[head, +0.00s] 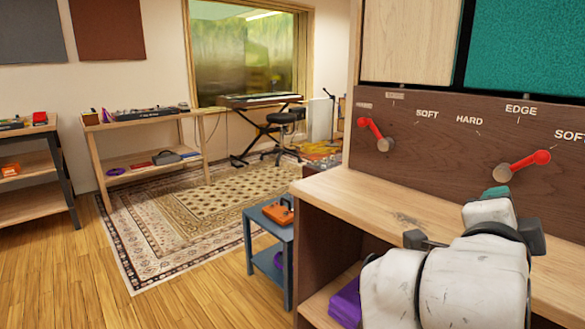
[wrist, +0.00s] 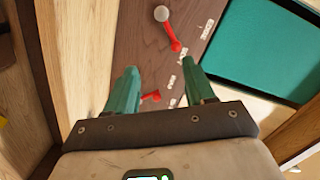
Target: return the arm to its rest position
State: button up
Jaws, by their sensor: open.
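My gripper (wrist: 160,85) is open in the wrist view, its two green fingers apart with nothing between them. In the head view my white arm is at the lower right, and a green finger (head: 496,192) shows at its far end, below the right red lever (head: 525,161). The left red lever (head: 372,130) is on the same dark wooden panel (head: 440,155) and points up and left. The right lever points up and right. The wrist view shows one red lever (wrist: 169,32) beyond the fingers and another (wrist: 151,97) partly between them. Whether the gripper touches the panel cannot be told.
A wooden shelf (head: 400,215) runs below the panel, close under my arm. A small blue-grey table (head: 268,222) with an orange box (head: 279,211) stands to the left. Workbenches (head: 140,124) and a keyboard (head: 262,99) are farther back. The wooden floor at left is clear.

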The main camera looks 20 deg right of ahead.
jog(key=s+a+f+n+g+y, duration=0.15)
jog(key=f+n+y, duration=0.25)
jog(key=f+n, duration=0.7)
jog(key=s+a+f+n+y, duration=0.15)
jog(key=f+n+y, duration=0.3)
jog(key=f, duration=1.35)
jog(key=s+a+f+n+g+y, duration=0.3)
jog(key=s+a+f+n, duration=0.15)
jog(key=s+f, duration=0.4)
jog(key=s+a+f+n+g+y, duration=0.2)
jog(key=s+a+f+n+y, duration=0.25)
jog(key=s+f, duration=0.35)
notch_tip(320, 180, up, 29)
jog(key=a+p, duration=0.1)
jog(key=p, duration=2.8)
jog(key=shift+w+a+f+h, duration=0.2)
jog(key=shift+w+h, duration=0.2)
jog(key=shift+c, duration=0.2)
